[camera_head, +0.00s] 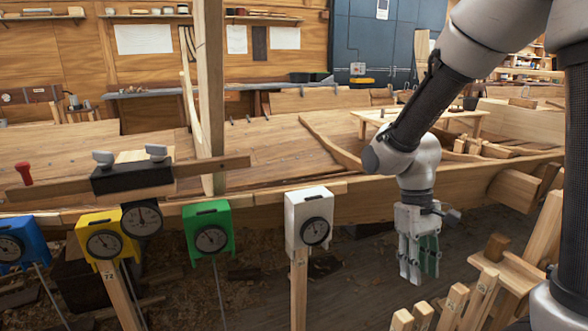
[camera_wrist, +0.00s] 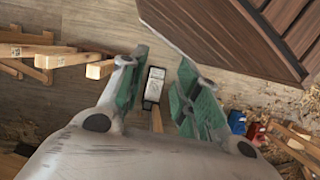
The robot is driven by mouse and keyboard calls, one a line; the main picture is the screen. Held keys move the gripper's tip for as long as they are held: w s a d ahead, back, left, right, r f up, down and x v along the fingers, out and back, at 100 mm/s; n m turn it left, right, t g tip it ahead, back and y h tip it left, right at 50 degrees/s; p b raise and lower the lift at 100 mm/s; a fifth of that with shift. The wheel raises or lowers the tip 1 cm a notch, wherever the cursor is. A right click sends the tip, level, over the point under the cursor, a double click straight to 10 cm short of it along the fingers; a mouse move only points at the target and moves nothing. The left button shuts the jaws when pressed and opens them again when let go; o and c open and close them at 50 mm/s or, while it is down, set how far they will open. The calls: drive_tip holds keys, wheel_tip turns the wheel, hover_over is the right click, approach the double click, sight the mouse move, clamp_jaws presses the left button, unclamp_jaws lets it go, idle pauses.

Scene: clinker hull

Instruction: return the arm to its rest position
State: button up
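My arm reaches down from the top right in the head view. My gripper (camera_head: 419,262) hangs at its end with the fingers pointing down, beside the planked hull (camera_head: 370,200). In the wrist view my gripper (camera_wrist: 160,75) has its two green-padded fingers apart, with a clear gap between them and nothing held. Beyond that gap a white dial box (camera_wrist: 154,84) shows on its post. In the head view the white dial box (camera_head: 309,217) stands left of my gripper, apart from it.
Green (camera_head: 208,228), yellow (camera_head: 99,238) and blue (camera_head: 20,243) dial boxes stand in a row to the left. A black block with a dial (camera_head: 132,180) sits on a wooden bar. Bare floor (camera_head: 350,290) shows between.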

drive_tip(key=s+d+r+m+t, duration=0.1)
drive_tip(key=s+d+r+t, duration=0.1)
drive_tip(key=r, duration=0.3)
drive_tip(key=s+d+r+m+t, duration=0.1)
drive_tip(key=s+d+r+t, duration=0.2)
drive_tip(key=r, duration=0.3)
drive_tip(key=s+d+r+m+t+y, duration=0.1)
drive_tip(key=s+d+r+m+t, duration=0.1)
drive_tip(key=d+r, duration=0.3)
drive_tip(key=shift+s+r+t, duration=0.4)
drive_tip(key=shift+s+r, duration=0.1)
drive_tip(key=shift+s, duration=0.1)
drive_tip(key=shift+o, duration=0.2)
